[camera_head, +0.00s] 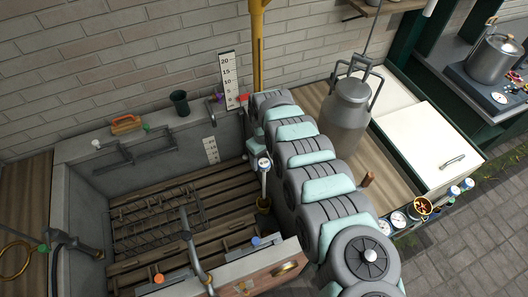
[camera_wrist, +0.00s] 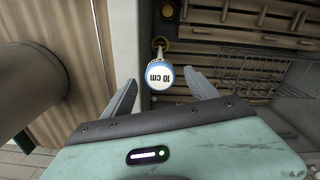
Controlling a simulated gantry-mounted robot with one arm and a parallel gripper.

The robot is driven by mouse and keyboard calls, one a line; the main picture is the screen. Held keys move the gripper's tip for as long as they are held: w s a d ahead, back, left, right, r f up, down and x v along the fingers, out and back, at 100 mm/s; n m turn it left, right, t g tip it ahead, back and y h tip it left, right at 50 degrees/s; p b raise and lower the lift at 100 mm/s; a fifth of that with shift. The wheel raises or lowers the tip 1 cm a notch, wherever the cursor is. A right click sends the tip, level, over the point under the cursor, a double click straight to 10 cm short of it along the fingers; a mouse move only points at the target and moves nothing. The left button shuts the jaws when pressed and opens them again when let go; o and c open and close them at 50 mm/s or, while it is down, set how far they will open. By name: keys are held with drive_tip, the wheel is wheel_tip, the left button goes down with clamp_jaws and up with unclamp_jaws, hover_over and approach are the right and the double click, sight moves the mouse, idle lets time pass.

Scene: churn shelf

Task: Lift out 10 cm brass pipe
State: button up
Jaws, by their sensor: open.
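The 10 cm pipe (camera_head: 264,167) stands about upright in the stone sink, with a white and blue cap on top and a brass-coloured foot (camera_head: 264,204) on the slatted floor. In the wrist view the cap of the pipe (camera_wrist: 160,78) reads "10 cm", and its brass foot (camera_wrist: 160,43) shows beyond it. My gripper (camera_wrist: 161,82) is open, with one finger on each side of the cap in the picture. No contact shows, and the gap in depth is hard to judge. In the head view my arm hides most of the gripper.
The sink (camera_head: 70,205) has a slatted wooden floor, a wire rack (camera_head: 155,218) and a raised pipe fitting (camera_head: 190,240) at the front. A metal churn (camera_head: 345,112) stands right of my arm. A white ruler board (camera_head: 229,80) stands on the back rim.

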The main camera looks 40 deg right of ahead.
sight(264, 163)
drive_tip(key=shift+f+b, duration=0.3)
drive_tip(key=shift+f, duration=1.75)
drive_tip(key=shift+c, duration=0.2)
clamp_jaws()
wheel_tip(264, 163, up, 10)
drive_tip(key=p, duration=1)
drive_tip(key=shift+r, duration=0.15)
